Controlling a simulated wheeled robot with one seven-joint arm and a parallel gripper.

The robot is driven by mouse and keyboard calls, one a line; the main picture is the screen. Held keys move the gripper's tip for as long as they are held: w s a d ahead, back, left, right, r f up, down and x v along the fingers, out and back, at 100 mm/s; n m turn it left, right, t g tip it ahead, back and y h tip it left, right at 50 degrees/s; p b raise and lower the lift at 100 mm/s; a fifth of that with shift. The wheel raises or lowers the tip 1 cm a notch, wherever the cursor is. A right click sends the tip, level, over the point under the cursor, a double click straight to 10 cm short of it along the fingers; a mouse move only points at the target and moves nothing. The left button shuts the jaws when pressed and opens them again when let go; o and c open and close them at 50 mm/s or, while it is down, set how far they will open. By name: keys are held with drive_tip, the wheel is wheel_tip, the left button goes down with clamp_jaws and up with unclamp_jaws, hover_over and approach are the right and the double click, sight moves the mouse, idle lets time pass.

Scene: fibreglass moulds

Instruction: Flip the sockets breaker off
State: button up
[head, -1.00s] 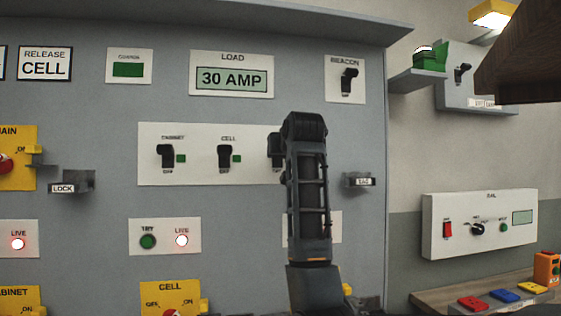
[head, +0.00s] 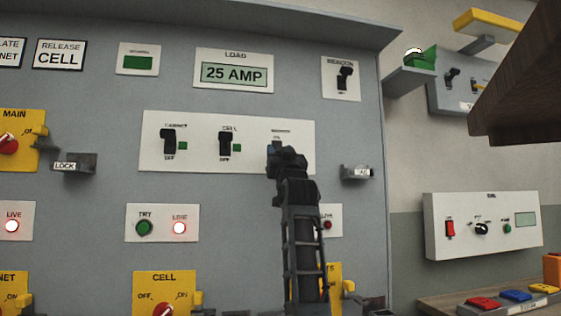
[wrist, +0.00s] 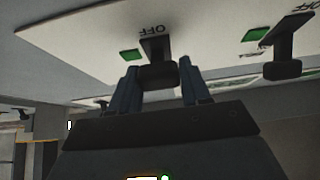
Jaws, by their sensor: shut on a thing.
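The white breaker panel (head: 195,168) carries the cabinet breaker (head: 168,141), the cell breaker (head: 226,143) and, at its right end, the sockets breaker, hidden behind my gripper (head: 279,155) in the head view. In the wrist view, which is upside down, the sockets breaker's black lever (wrist: 158,75) sits between the two fingers of my gripper (wrist: 159,84), by the OFF mark. The fingers are shut on it. A green square (wrist: 131,55) beside it is visible. The load display (head: 234,73) reads 25 AMP.
A lock bracket (head: 75,166) and a tag bracket (head: 357,173) stick out either side of the breaker panel. The beacon switch (head: 344,77) is above right. Below, the cell's live lamp (head: 179,228) glows; the right-hand lamp (head: 327,225) looks dim. A brown wooden edge (head: 525,75) juts in at right.

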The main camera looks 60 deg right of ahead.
drive_tip(key=shift+f+t, duration=0.1)
drive_tip(key=shift+t, duration=0.3)
drive_tip(key=o, duration=1)
drive_tip(key=shift+b+v, duration=0.7)
drive_tip(key=shift+v, duration=3.2)
drive_tip(key=shift+w, duration=0.1)
drive_tip(key=shift+f, duration=0.15)
